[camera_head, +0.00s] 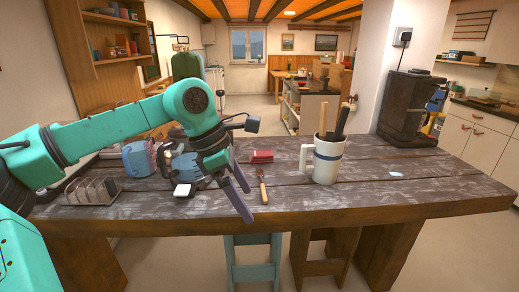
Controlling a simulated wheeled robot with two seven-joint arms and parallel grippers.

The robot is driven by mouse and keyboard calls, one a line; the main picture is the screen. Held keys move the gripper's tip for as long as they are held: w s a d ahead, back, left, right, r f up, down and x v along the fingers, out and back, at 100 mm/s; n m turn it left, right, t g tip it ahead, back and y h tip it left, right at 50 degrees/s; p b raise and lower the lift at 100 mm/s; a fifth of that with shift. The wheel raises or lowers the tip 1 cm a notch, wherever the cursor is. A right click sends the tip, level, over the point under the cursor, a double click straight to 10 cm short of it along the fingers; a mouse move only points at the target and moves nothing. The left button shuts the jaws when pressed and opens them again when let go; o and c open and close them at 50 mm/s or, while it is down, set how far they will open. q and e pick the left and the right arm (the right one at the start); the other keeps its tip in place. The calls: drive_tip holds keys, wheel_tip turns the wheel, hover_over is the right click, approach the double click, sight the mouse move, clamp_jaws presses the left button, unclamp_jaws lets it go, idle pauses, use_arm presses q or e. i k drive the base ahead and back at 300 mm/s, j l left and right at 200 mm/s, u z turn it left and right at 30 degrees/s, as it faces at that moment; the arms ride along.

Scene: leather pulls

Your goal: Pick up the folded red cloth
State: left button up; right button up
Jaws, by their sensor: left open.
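The folded red cloth (261,156) lies on the dark wooden table (420,185), a little left of the middle and toward the back. It is a small, flat red stack. My left gripper (243,203) is open and points down over the table, in front of the cloth and to its left. The gripper looks empty and apart from the cloth. My right gripper is not in view.
A wooden-handled fork (262,187) lies in front of the cloth. A toast rack (92,190) stands at left. A dark machine (408,108) stands at back right. The table's right front is mostly clear.

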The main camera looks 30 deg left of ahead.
sight(267, 157)
drive_tip(key=i+j, duration=1.15)
drive_tip(key=j, duration=0.2)
